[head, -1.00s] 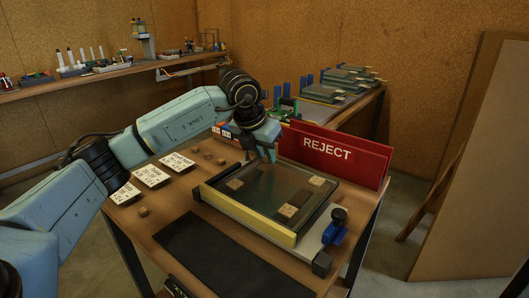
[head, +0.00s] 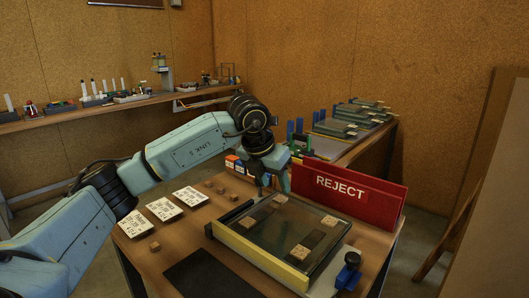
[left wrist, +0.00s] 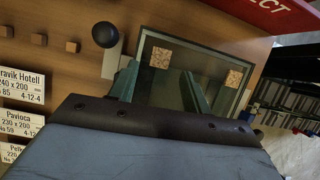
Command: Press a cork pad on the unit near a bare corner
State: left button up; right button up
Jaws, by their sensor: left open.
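The unit, a dark glass pane in a frame (head: 268,242) with a yellow front edge, lies on the table. Cork pads sit on the glass near its corners: one at the far side (head: 280,199), one at the right (head: 329,221), one at the front (head: 300,252). A darker square (head: 248,222) at the left looks like another pad. My left gripper (head: 269,186) is open and empty above the far-left edge, close to the far pad. The left wrist view shows its spread fingers (left wrist: 160,90) and two pads, one at left (left wrist: 160,57), one at right (left wrist: 234,77).
Several loose cork pieces (head: 220,190) lie left of the unit, beside white labels (head: 186,196). A red REJECT panel (head: 365,197) stands behind the unit. A blue clamp (head: 349,272) with a black knob is at the front right. A dark mat (head: 205,274) lies in front.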

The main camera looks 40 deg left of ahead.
pick_arm(q)
jog(key=p+v, duration=0.2)
jog(key=v, duration=0.7)
jog(key=shift+r, duration=0.2)
pick_arm(e)
notch_tip(320, 180, down, 7)
jog(key=d, duration=0.2)
jog(key=shift+w, duration=0.3)
pick_arm(q)
jog(key=shift+s, duration=0.1)
jog(key=shift+c, duration=0.2)
pick_arm(e)
jog(key=shift+d, duration=0.1)
